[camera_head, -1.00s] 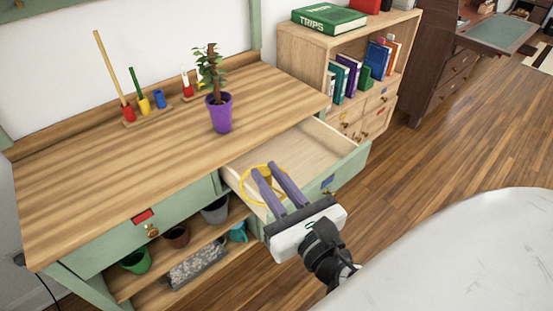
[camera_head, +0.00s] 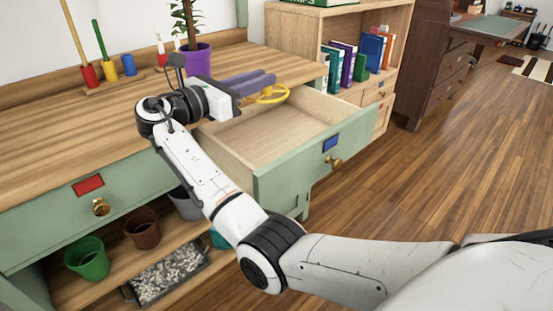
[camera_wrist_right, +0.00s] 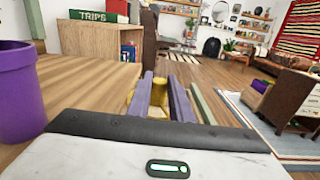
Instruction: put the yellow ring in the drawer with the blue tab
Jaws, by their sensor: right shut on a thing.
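The yellow ring (camera_head: 278,97) is held between the purple fingers of my right gripper (camera_head: 262,79), which is shut on it. The gripper points right and holds the ring over the back of the open drawer, near the desk's edge. A yellow part of the ring (camera_wrist_right: 158,97) also shows between the fingers in the right wrist view. The drawer with the blue tab (camera_head: 362,137) is pulled out, and the inside that shows is empty. Its blue tab (camera_head: 331,142) is on the green front beside a brass knob. My left gripper is not in view.
A purple plant pot (camera_head: 197,60) stands on the desk behind my right gripper. A closed drawer with a red tab (camera_head: 89,186) is at left. Pots stand on the shelf below. A bookcase (camera_head: 300,30) stands behind the open drawer.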

